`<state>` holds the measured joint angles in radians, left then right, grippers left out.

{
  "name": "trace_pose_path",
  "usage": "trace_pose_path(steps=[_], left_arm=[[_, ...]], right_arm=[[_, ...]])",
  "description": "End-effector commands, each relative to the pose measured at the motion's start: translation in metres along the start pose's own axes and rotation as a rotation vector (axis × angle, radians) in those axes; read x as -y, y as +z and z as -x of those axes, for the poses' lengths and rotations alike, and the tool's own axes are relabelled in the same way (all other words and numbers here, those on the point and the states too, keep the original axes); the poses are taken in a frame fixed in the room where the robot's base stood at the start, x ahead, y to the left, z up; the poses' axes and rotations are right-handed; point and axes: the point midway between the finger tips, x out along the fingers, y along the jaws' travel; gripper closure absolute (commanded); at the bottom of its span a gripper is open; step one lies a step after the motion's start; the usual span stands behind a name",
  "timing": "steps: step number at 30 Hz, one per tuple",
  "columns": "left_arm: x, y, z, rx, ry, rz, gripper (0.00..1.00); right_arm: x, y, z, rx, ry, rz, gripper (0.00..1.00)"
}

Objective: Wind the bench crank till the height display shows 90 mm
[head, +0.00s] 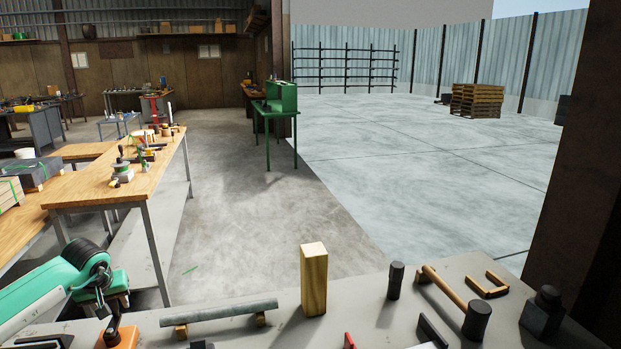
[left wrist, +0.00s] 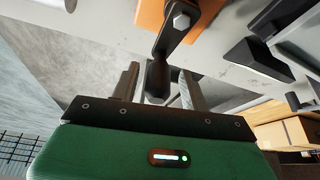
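The crank shows in the left wrist view as an orange housing (left wrist: 185,14) with a bolted dark arm (left wrist: 172,38) and a dark grip (left wrist: 157,78). In the head view its orange part (head: 122,338) is at the bottom left edge. My left gripper (left wrist: 160,80) is open, one finger on each side of the grip, with gaps showing on both sides. In the head view my left gripper (head: 107,312) is just above the crank. The height display is not in view. My right gripper is not in view.
A wooden workbench (head: 80,190) stands beyond, at left.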

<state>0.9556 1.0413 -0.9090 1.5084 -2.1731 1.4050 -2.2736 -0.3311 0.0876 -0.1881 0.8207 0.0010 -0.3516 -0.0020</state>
Motion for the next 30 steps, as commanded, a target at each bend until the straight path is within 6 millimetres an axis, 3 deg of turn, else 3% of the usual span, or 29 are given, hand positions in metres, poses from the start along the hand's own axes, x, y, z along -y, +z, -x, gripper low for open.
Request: trace_pose_path(steps=[11, 30], left_arm=[[-0.001, -0.002, 0.005, 0.000, 0.001, 0.000, 0.55], [-0.001, -0.021, 0.052, 0.001, 0.002, -0.001, 0.55]], right_arm=[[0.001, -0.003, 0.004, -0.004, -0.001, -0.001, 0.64], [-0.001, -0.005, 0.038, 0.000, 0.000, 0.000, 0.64]])
